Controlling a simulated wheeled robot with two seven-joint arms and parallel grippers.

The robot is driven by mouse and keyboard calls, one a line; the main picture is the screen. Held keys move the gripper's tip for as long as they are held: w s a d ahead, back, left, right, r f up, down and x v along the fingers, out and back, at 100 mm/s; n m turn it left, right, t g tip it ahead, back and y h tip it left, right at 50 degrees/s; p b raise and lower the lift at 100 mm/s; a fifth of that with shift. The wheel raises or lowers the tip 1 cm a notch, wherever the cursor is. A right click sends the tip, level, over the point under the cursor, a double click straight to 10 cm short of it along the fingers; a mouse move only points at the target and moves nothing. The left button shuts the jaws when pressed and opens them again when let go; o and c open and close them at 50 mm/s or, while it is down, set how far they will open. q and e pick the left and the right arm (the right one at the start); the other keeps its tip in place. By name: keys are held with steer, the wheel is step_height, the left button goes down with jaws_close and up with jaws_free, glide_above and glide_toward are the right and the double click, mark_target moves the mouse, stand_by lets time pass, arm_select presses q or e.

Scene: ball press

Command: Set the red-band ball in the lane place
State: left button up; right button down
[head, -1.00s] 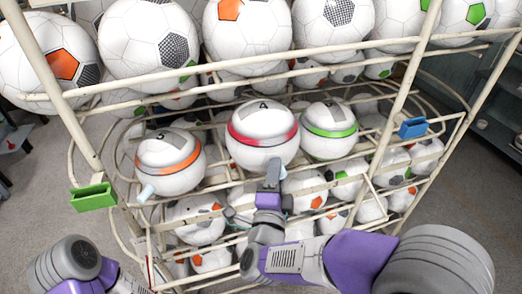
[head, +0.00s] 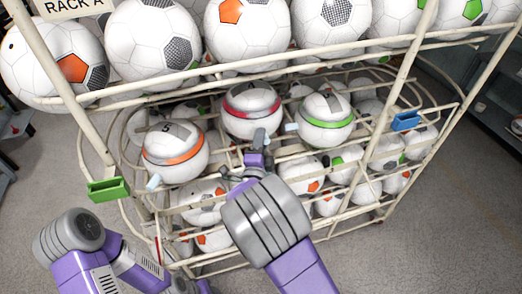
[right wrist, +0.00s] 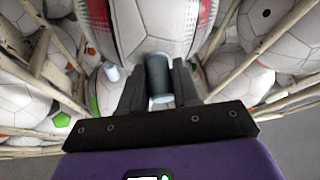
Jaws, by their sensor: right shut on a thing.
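The red-band ball (head: 250,120) is white with a red stripe and a grey top patch. Whether rails bear the ball is hidden. My left arm shows at lower left; its gripper is out of view.
The cream wire rack (head: 75,75) has a row of large soccer balls on top and smaller balls in the basket below. A green clip (head: 108,189) is on its left and a blue clip (head: 405,121) on its right. Grey floor lies in front.

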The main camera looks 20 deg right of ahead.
steer(key=shift+w+f+b, duration=0.2)
steer(key=shift+f+b, duration=0.15)
steer(key=shift+f, duration=1.95)
steer(key=shift+f+b, duration=0.2)
steer(key=shift+b, duration=0.1)
steer(key=c, duration=1.3)
jaws_free()
steer(key=shift+f, duration=0.15)
steer(key=o, duration=0.5)
